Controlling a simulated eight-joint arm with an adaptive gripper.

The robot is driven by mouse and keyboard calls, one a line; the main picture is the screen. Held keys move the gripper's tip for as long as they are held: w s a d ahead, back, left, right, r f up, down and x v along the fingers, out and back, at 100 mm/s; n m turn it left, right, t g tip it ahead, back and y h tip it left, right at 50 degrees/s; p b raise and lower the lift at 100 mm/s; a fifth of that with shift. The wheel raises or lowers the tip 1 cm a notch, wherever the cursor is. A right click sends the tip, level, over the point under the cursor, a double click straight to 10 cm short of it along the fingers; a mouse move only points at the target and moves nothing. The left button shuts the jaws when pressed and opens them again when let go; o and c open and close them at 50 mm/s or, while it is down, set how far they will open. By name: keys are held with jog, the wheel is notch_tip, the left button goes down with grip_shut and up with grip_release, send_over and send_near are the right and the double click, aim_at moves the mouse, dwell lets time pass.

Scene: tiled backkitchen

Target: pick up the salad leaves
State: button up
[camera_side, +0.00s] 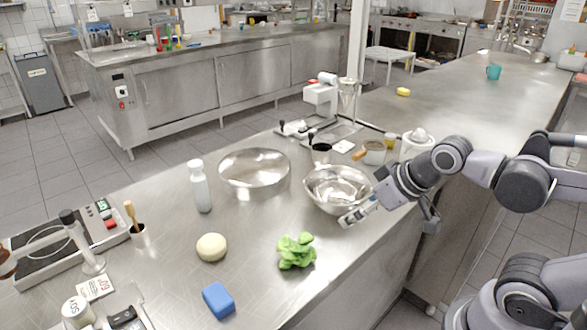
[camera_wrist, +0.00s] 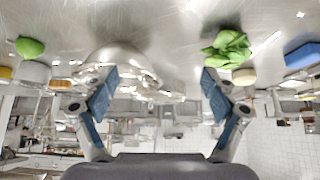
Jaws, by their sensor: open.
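The salad leaves (camera_side: 296,251) are a bright green bunch lying on the steel worktop, near its front edge in the side view. They also show at the upper right of the wrist view (camera_wrist: 228,48). My gripper (camera_side: 392,213) is open and empty, to the right of the leaves and clear of them. One finger is close to the right side of a steel bowl in the side view; I cannot tell whether they touch. In the wrist view both blue-padded fingers of my gripper (camera_wrist: 160,90) are spread wide with nothing between them.
The deep steel bowl (camera_side: 327,192) stands between leaves and gripper, further back. A wider steel bowl (camera_side: 254,170), white bottle (camera_side: 201,188), pale dough ball (camera_side: 211,247) and blue block (camera_side: 218,300) stand left. Worktop around the leaves is clear.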

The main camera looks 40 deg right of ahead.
notch_tip(320, 180, up, 4)
jog(key=n+g, duration=0.7)
jog(key=n, duration=0.9)
send_over(297, 243)
jog(key=shift+n, duration=0.3)
jog(key=f, duration=0.4)
jog(key=shift+w+a+f, duration=0.1)
jog(key=shift+a+f, duration=0.15)
jog(key=shift+d+f, duration=0.15)
jog(key=shift+f, duration=1.4)
jog(key=shift+d+f, duration=0.1)
jog(key=shift+f, duration=1.4)
jog(key=c, duration=1.2)
